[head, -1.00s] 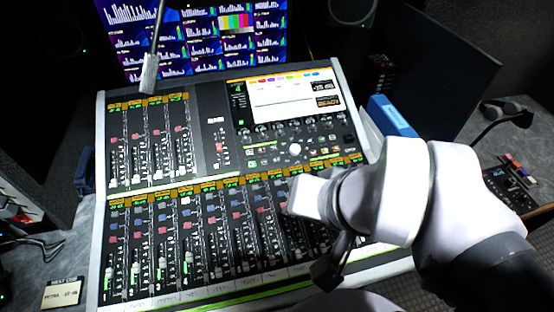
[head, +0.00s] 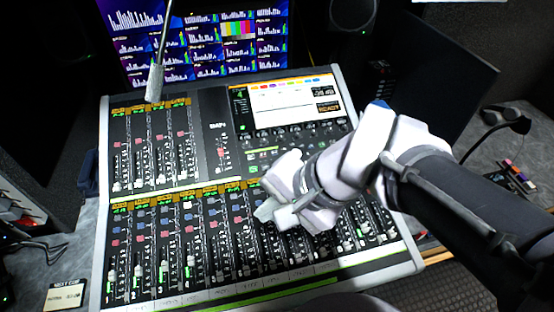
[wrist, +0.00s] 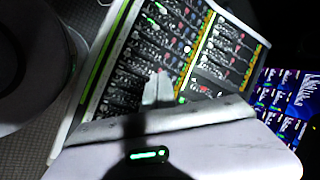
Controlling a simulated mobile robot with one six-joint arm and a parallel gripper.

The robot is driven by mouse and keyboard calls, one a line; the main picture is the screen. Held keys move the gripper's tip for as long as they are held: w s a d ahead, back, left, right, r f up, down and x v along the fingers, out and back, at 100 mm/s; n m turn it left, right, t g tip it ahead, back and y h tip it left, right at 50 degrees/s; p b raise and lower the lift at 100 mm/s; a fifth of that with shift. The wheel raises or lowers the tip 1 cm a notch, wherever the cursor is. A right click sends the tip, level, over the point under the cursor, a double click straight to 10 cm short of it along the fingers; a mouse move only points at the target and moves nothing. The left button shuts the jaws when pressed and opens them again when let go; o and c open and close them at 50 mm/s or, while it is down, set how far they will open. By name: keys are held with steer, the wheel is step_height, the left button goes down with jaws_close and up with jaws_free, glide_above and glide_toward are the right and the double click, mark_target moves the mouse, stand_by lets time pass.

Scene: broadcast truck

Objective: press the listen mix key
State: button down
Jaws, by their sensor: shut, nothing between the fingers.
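The mixing console (head: 213,112) fills the middle of the head view, with rows of small keys, faders and a lit screen (head: 282,103). I cannot tell which small key is the listen mix key; its label is not readable and my arm covers part of the panel. My gripper (head: 268,212) is shut and empty, over the middle of the lower fader bank. I cannot tell whether its tips touch the panel. In the wrist view the shut fingertips (wrist: 158,88) show in front of the console (wrist: 112,72).
A gooseneck microphone (head: 154,82) hangs over the console's upper left. Monitors (head: 200,45) stand behind. A dark panel (head: 440,85) and a headset (head: 497,115) are at the right. A note card (head: 66,296) lies at the lower left.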

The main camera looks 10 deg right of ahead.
steer(key=w+a+f+m+t+y+p, duration=0.25)
steer(key=w+m+y, duration=0.25)
steer(key=w+m, duration=1)
steer(key=w+d+f+m+t+h+p, duration=0.1)
steer(key=w+d+f+m+t+h, duration=0.3)
steer(key=w+d+f+m, duration=0.6)
steer(key=shift+w+d+f+m+t, duration=0.25)
steer(key=shift+d+f+m+t, duration=0.5)
steer(key=shift+m, duration=0.45)
steer(key=shift+f, duration=0.2)
steer(key=w+f+b, duration=0.1)
steer(key=f, duration=0.1)
steer(key=w+f+b, duration=0.1)
steer(key=f+b, duration=0.1)
steer(key=f, duration=0.1)
steer(key=w+f+b, duration=0.1)
steer(key=f+b, duration=0.1)
steer(key=f, duration=0.1)
steer(key=shift+w+a, duration=0.1)
steer(key=shift+w, duration=0.1)
steer(key=shift+b, duration=0.35)
steer(key=shift+w+f, duration=0.15)
steer(key=shift+f, duration=0.2)
